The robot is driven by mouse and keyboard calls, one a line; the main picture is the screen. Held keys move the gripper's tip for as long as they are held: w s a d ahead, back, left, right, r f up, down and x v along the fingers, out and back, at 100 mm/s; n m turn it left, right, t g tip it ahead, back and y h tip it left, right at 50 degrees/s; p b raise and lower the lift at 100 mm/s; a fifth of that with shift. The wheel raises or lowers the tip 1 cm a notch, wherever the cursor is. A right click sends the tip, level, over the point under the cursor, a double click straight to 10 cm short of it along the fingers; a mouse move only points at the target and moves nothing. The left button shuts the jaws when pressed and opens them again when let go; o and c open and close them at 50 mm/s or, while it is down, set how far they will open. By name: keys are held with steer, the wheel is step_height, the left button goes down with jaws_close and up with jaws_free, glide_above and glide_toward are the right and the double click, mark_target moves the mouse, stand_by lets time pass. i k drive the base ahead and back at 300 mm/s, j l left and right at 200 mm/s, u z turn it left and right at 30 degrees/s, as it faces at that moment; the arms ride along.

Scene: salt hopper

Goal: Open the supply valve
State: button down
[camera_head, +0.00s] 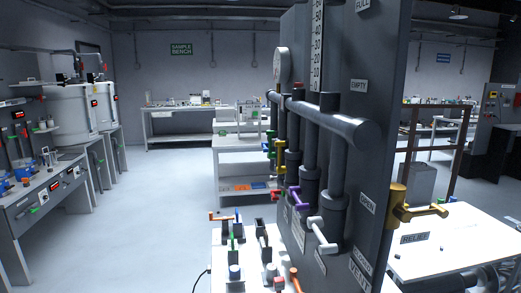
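My gripper is not in view. A dark upright panel (374,120) stands right of centre, with grey pipes and several coloured valve handles on its left side. A white handle (322,235) and a purple handle (297,193) stick out low on it. Smaller green, yellow and orange handles (270,150) cluster farther back. A brass-yellow valve (410,205) sits on the panel's right side above a label that appears to read RELIEF. No readable label marks a supply valve, so I cannot tell which handle it is.
A thick horizontal grey pipe (325,120) juts toward me. A white table (222,268) with small fittings and an orange handle (295,278) stands below. Another white table (450,240) is at right. Tanks and a control bench (45,205) line the left. The floor (155,215) between is clear.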

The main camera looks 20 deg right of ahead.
mark_target(265, 144)
steer(key=j, duration=0.5)
steer(key=i+j+z, duration=0.15)
steer(key=j, duration=0.5)
steer(key=j+z, duration=0.1)
steer(key=j, duration=0.55)
steer(key=i+j+z, duration=0.15)
steer(key=j, duration=0.5)
steer(key=i+j+z, duration=0.5)
steer(key=i+j, duration=0.6)
steer(key=i+l+z, duration=0.1)
steer(key=i+z, duration=0.2)
steer(key=i, duration=0.55)
steer(key=i+l, duration=0.2)
steer(key=l, duration=0.2)
steer(key=i+l+z, duration=0.1)
steer(key=i+l, duration=0.15)
steer(key=l, duration=0.1)
